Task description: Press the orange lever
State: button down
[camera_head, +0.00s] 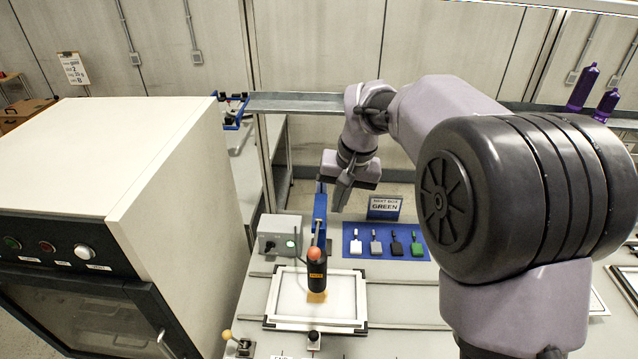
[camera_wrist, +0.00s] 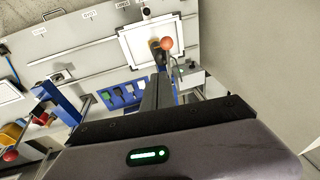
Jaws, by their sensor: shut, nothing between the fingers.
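The orange lever's round orange-red knob (camera_head: 314,253) stands over a black cylinder with an orange label, in front of a blue post (camera_head: 320,205). In the wrist view the knob (camera_wrist: 166,43) shows just beyond my fingertips, near the top. My gripper (camera_head: 338,207) is shut and empty. It hangs above and behind the knob, beside the top of the blue post, apart from the knob. In the wrist view my closed fingers (camera_wrist: 157,85) point towards the white frame. How the lever joins the post is hard to make out.
A white-framed panel (camera_head: 348,297) lies under the knob. A grey box with a green light (camera_head: 279,239) stands to the left. A blue mat (camera_head: 404,252) with several coloured tags and a "GREEN" sign (camera_head: 384,207) are to the right. A large white cabinet (camera_head: 100,160) fills the left.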

jog(key=shift+w+a, duration=0.2)
jog(key=shift+w, duration=0.05)
jog(key=shift+f, duration=0.1)
jog(key=x, duration=0.4)
jog(key=s+a+p+x, duration=0.1)
jog(key=x, duration=0.8)
jog(key=shift+s+a+f, duration=0.15)
jog(key=shift+s+a, duration=0.05)
jog(key=shift+s, duration=0.1)
